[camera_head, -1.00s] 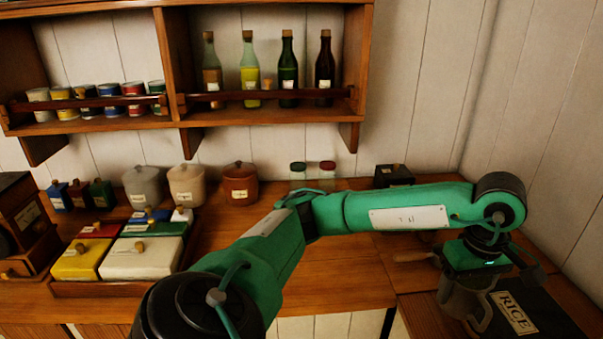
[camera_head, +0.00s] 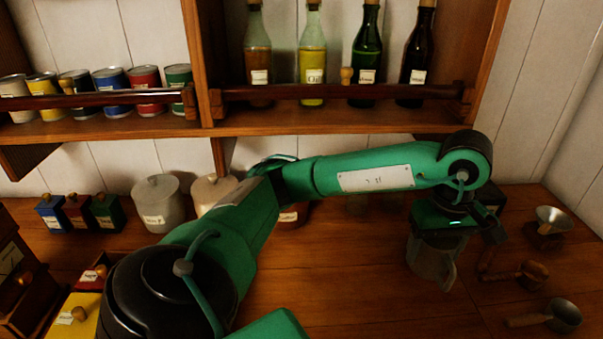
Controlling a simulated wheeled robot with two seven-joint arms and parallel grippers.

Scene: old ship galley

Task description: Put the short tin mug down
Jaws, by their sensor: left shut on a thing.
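The short tin mug (camera_head: 430,262) is a dull grey-brown mug with its handle towards the lower right. My left gripper (camera_head: 440,228) points down and is shut on it at the top. The mug is upright over the right part of the wooden counter (camera_head: 370,290). I cannot tell whether its base touches the wood. The gripper hides the mug's rim. My right gripper is not in view.
A dark box (camera_head: 490,196) is behind the gripper. A bottle shelf (camera_head: 340,120) hangs above.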

